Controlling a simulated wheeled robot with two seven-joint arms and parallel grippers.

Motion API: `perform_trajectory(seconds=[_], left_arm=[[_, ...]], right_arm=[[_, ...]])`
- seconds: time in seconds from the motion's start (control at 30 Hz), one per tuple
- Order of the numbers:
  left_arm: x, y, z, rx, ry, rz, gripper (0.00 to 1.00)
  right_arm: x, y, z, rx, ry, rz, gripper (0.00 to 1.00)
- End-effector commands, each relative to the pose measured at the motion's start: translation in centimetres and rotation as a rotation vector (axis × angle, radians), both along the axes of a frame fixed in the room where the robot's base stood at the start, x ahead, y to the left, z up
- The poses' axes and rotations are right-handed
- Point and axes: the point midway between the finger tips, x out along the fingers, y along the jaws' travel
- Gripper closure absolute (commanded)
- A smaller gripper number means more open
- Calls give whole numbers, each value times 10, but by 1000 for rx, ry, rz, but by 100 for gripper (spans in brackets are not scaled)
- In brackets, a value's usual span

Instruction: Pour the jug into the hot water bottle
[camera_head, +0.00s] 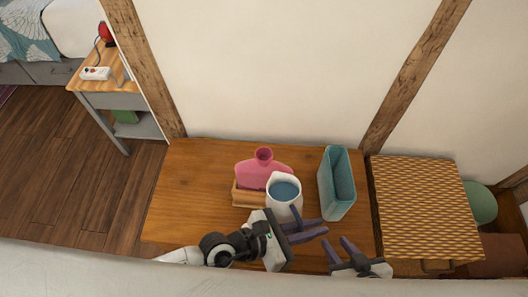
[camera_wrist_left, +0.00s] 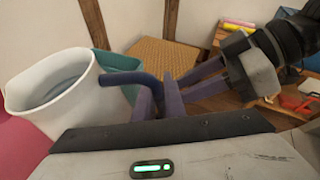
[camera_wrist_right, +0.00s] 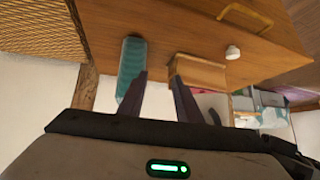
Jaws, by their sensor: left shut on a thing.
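The white jug (camera_head: 283,207), with blue-grey liquid inside, is upright in front of the hot water bottle in the head view. My left gripper (camera_head: 314,227) is shut on its dark blue handle (camera_wrist_left: 135,78); the jug also shows in the left wrist view (camera_wrist_left: 50,100). I cannot tell if the jug touches the table. The pink hot water bottle (camera_head: 258,176) stands neck up in a wooden holder (camera_head: 246,199), partly hidden by the jug. Its open-looking neck faces up. My right gripper (camera_head: 345,250) is open and empty at the table's front; its fingers are apart in the right wrist view (camera_wrist_right: 160,95).
A teal bin (camera_head: 327,190) stands right of the jug on the wooden table (camera_head: 185,190). A woven-top chest (camera_head: 425,205) is farther right. The table's left part is clear. The wall is close behind. A small side table (camera_head: 110,100) stands at far left.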

Motion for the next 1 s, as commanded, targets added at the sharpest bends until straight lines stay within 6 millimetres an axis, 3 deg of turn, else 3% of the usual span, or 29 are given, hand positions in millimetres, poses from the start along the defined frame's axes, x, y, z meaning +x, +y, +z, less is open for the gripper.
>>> perform_trajectory(seconds=[0.03, 0.3, 1.0], left_arm=[[6, 1, 10, -19, 15, 0, 100], [12, 4, 30, -85, 143, 0, 100], [27, 12, 58, -168, 307, 0, 100]], right_arm=[[0, 0, 1, 0, 0, 0, 69], [0, 0, -7, 1, -1, 1, 69], [1, 1, -24, 1, -3, 0, 69]])
